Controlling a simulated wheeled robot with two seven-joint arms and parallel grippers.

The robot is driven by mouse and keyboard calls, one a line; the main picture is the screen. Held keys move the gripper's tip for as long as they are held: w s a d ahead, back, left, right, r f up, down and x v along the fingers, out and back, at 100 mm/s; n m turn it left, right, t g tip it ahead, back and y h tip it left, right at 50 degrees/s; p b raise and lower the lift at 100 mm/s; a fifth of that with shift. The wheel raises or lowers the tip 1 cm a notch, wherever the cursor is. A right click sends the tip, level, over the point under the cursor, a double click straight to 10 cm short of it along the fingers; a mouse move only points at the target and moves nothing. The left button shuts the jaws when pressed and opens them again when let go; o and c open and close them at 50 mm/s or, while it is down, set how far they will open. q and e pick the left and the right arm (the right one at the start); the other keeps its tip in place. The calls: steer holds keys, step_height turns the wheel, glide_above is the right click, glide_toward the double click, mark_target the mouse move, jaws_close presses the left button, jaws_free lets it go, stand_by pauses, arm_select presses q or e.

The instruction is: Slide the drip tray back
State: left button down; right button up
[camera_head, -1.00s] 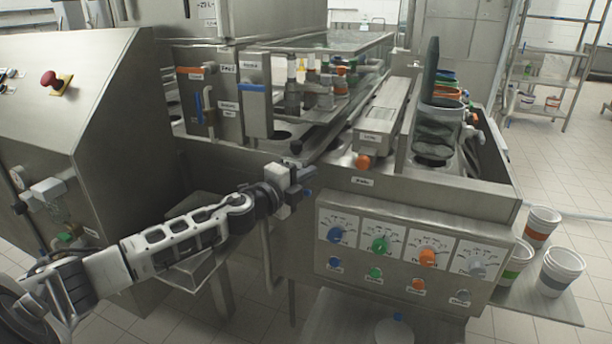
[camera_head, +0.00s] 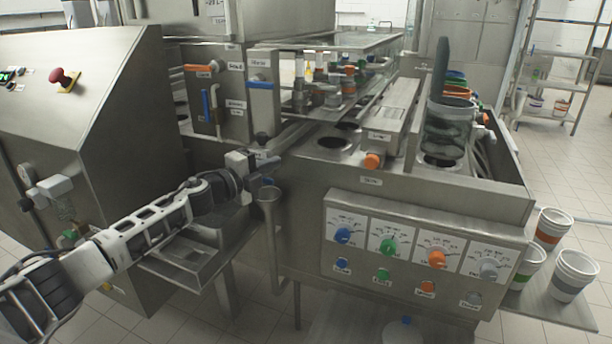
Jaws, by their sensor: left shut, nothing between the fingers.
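A long narrow metal strip with a black knob at its near end, which looks like the drip tray (camera_head: 292,135), lies on the filler's deck under the row of nozzles (camera_head: 325,92). Two round openings (camera_head: 335,143) show to its right. My left gripper (camera_head: 268,168) is at the near end of this strip, just below the black knob (camera_head: 262,139), shut with nothing in it. Whether its fingers touch the strip cannot be told. My right gripper is out of view.
A funnel pipe (camera_head: 268,205) stands just below my left gripper. A metal trough (camera_head: 190,255) lies under my left arm. A dial panel (camera_head: 415,248) fronts the machine at right. Cups (camera_head: 572,275) stand on a side shelf. A slanted cabinet (camera_head: 80,140) is on the left.

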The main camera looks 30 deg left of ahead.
arm_select(q)
steer(key=s+d, duration=0.1)
steer(key=s, duration=0.8)
steer(key=shift+s+d, duration=0.15)
steer(key=shift+d, duration=0.05)
